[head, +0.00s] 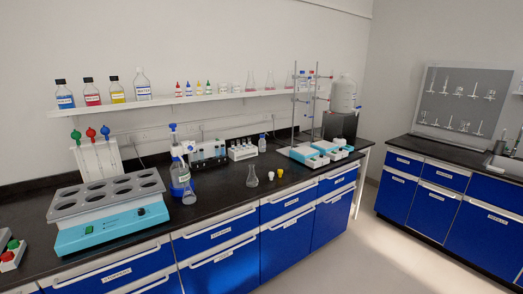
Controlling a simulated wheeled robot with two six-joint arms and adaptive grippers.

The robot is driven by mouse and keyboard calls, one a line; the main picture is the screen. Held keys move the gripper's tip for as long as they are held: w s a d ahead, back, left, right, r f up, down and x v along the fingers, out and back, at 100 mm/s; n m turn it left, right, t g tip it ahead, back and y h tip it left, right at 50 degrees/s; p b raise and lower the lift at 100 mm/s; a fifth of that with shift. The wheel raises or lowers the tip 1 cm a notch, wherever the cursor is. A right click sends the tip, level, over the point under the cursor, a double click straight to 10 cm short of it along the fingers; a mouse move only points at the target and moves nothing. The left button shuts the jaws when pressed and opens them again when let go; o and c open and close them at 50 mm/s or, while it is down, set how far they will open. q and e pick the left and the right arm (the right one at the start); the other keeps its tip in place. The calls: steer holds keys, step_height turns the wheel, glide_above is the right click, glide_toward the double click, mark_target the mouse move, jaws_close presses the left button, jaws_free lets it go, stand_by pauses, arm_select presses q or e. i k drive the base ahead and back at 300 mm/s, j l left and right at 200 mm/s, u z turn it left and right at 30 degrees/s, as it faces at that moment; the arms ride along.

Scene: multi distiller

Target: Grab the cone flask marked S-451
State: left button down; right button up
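A clear cone flask (252,177) stands upright on the black counter (222,196), near its front edge and apart from other things. A second clear flask-shaped vessel (189,194) stands beside a blue-liquid bottle (179,178). More clear cone flasks, one here (250,82) and another here (270,80), stand on the white wall shelf (215,97). No S-451 mark can be read on any of them at this size. Neither of my grippers is in the head view.
A teal water bath (112,229) with several round openings fills the counter's left part. Small yellow and white items (280,173) stand right of the flask, before white-and-teal devices (305,155) and metal stands. Blue drawers (217,240) front the counter. Floor at the right is clear.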

mark_target(188, 197)
steer(key=i+j+u, duration=0.15)
steer(key=i+j, duration=0.4)
steer(key=i+j+u, duration=0.15)
steer(key=i+j, duration=0.35)
steer(key=i, duration=0.15)
